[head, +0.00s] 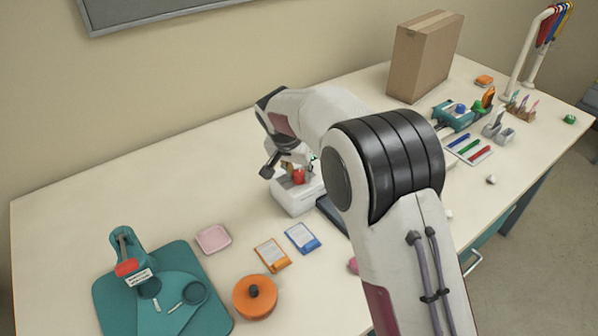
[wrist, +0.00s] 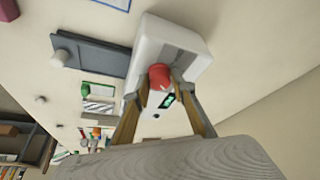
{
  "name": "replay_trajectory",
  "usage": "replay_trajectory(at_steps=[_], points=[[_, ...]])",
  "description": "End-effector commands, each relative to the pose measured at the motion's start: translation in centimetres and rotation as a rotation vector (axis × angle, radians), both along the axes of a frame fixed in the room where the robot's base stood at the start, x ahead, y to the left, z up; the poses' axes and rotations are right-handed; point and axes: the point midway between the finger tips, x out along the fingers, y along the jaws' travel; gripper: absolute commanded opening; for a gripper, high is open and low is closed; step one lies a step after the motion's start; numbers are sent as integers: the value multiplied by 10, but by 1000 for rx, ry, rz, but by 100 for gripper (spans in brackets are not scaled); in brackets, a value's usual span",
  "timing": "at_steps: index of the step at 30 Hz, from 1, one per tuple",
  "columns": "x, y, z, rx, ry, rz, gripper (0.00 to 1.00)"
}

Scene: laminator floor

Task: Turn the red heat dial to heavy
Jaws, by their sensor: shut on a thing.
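The red heat dial (wrist: 159,77) sits on the front of the white laminator (wrist: 151,47) in the wrist view. My gripper (wrist: 159,84) has its two fingers on either side of the dial and is shut on it. A small white mark shows on the dial's face, and a green lit display is beside it. The setting labels are too small to read. In the head view the red dial (head: 298,176) shows on the white laminator (head: 292,203) under my gripper (head: 294,172). My arm hides part of the laminator there.
A dark grey tray (head: 333,214) adjoins the laminator. A cardboard box (head: 422,60) stands at the back.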

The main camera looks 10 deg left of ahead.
Motion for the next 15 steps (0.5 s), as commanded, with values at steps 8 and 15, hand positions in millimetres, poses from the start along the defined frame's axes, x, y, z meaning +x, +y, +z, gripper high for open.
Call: replay_trajectory(at_steps=[8,15], points=[[0,1,-1,0,2,-145,3],[0,1,-1,-1,1,-222,3]])
